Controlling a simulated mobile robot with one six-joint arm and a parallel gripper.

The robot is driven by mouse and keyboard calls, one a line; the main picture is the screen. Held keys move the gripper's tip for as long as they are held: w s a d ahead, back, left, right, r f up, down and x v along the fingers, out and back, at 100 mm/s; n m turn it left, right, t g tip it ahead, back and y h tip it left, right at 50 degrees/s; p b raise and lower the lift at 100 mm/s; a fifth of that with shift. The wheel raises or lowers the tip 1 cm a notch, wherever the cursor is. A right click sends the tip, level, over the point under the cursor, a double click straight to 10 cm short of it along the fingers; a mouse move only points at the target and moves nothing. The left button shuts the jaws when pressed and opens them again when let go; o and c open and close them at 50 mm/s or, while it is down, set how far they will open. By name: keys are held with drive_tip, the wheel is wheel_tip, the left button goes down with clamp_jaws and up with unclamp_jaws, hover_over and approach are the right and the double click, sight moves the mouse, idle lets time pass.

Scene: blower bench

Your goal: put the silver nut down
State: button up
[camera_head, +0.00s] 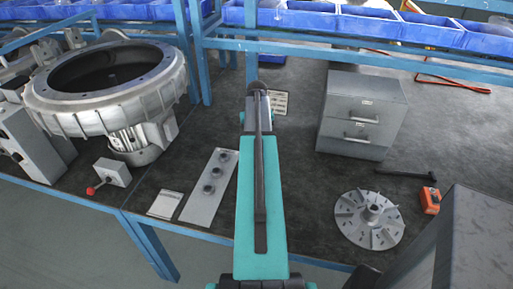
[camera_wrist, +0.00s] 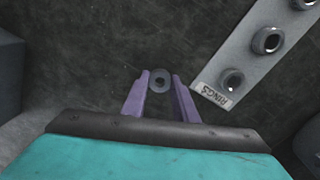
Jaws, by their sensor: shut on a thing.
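The silver nut (camera_wrist: 160,88), a small grey ring-like piece with a hole, sits between the two purple fingertips of my gripper (camera_wrist: 159,79) in the wrist view. My gripper is shut on it. Dark worktop lies beneath it; its height above the surface cannot be told. In the head view my arm hides the gripper and the nut.
A pale board labelled RINGS (camera_wrist: 214,97) with several rings lies to the right in the wrist view; the head view shows a similar board (camera_head: 200,207). A grey drawer cabinet (camera_head: 345,125), a finned disc (camera_head: 350,222), an orange-red item (camera_head: 430,201) and a large blower housing (camera_head: 105,118) stand around.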

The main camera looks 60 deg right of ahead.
drive_tip(key=shift+f+p, duration=0.65)
drive_tip(key=shift+f, duration=1.1)
drive_tip(key=shift+f, duration=0.4)
drive_tip(key=o, duration=1.1)
drive_tip(key=shift+o, duration=0.2)
drive_tip(key=shift+r, duration=0.15)
wheel_tip(320, 180, up, 12)
drive_tip(key=b, duration=0.2)
drive_tip(key=shift+r+b, duration=0.25)
drive_tip(key=shift+b, duration=0.15)
drive_tip(key=shift+r, duration=0.1)
